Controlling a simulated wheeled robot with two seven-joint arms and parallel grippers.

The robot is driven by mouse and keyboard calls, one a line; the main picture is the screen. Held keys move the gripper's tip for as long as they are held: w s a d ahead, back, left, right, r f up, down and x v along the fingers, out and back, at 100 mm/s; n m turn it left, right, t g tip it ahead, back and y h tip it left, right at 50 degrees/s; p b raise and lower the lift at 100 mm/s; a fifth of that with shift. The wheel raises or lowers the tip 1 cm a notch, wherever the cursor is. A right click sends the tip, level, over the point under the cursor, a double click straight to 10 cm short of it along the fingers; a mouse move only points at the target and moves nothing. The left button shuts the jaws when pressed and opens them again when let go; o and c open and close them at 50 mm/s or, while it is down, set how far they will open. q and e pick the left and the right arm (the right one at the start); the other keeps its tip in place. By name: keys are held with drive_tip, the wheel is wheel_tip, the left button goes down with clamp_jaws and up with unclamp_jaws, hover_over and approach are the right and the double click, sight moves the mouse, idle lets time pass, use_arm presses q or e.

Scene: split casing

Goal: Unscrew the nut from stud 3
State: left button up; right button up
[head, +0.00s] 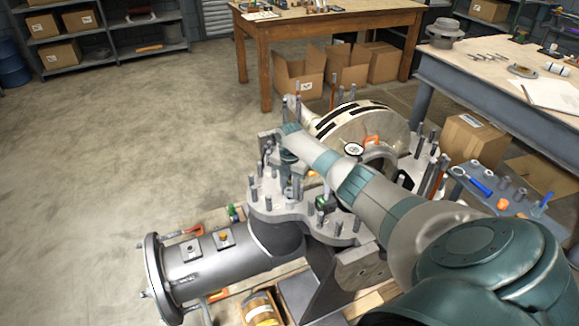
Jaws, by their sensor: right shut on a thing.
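The split casing has a grey lower half (265,205) with a flat flange that carries several upright studs (253,188). My right arm reaches in from the lower right across the casing. My right gripper (289,168) points down over the flange among the studs at its far side. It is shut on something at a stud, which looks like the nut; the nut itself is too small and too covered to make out. I cannot read any stud numbers. My left gripper is not in view.
A pale rounded casing part (362,122) stands behind my forearm. A small grey stand (495,200) with tools is at the right. A workbench (500,85) and cardboard boxes (470,138) are beyond. The floor at left is clear.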

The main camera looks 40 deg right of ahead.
drive_tip(key=n+b, duration=0.3)
drive_tip(key=n, duration=0.5)
drive_tip(key=shift+f, duration=0.15)
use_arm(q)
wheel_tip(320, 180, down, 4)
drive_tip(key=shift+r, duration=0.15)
use_arm(e)
drive_tip(key=shift+r, duration=0.25)
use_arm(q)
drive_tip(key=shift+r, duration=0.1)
use_arm(e)
drive_tip(key=shift+r, duration=0.1)
